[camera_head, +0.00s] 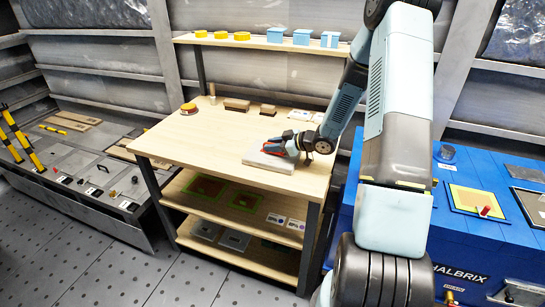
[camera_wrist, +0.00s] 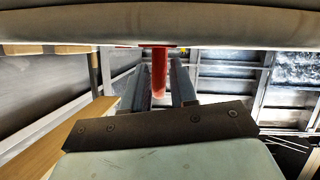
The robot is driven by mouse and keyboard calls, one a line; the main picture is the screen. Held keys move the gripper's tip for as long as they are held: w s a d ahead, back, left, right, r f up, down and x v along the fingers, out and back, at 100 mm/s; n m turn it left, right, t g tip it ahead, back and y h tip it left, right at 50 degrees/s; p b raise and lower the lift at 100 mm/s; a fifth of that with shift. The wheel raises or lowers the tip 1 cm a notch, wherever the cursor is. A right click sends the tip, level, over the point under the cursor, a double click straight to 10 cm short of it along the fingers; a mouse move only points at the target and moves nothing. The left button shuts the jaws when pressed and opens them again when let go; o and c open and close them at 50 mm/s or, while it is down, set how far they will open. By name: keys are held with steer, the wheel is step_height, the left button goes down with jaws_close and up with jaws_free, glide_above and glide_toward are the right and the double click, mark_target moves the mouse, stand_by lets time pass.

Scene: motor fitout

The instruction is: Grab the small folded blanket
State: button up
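In the wrist view, the two grey fingers of my gripper (camera_wrist: 157,88) stand apart. A red upright piece (camera_wrist: 159,72) shows between them, with narrow gaps at its sides; I cannot tell what it is. A pale band (camera_wrist: 150,24) crosses the top of the wrist view very close up, and I cannot tell what it is.
The wooden table (camera_head: 200,140) is clear at its left and middle. A raised shelf (camera_head: 265,41) stands behind. A blue cabinet (camera_head: 480,240) is at the right.

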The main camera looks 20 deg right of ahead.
jaws_close()
stand_by(1.1)
